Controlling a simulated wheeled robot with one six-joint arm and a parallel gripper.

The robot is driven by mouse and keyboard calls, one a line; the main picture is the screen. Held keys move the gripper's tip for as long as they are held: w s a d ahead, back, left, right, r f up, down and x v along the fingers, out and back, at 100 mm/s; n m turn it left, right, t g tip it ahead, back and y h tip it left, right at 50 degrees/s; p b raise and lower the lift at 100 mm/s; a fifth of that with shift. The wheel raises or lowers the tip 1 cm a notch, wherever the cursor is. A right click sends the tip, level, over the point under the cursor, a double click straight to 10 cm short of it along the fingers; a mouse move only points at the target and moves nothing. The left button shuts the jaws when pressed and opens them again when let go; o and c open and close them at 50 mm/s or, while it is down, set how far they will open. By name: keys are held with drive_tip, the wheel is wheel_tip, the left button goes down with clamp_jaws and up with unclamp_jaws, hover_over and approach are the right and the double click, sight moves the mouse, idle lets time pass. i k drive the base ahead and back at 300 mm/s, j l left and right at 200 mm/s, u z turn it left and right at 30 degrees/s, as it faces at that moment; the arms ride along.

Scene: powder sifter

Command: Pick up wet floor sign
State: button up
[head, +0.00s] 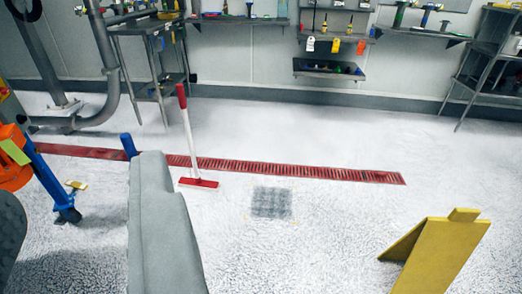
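The yellow wet floor sign (440,256) stands open like a tent on the floor at the lower right. It has a small tab on top, its lower part is cut off by the picture's edge, and I see no lettering. A grey part of my own arm rises from the bottom, left of centre, well apart from the sign. A blue piece shows beyond its upper end. I cannot make out two gripper fingers or whether they are open or shut. Nothing touches the visible part of the sign.
A red and white floor squeegee (189,140) stands near a long red floor drain (290,168). A square grate (271,202) lies in the floor. Orange and blue equipment (40,170) is at left. Shelves (330,69) line the back wall. The floor around the sign looks clear.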

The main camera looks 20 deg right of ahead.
sight(436, 250)
drive_tip(key=z, duration=2.2)
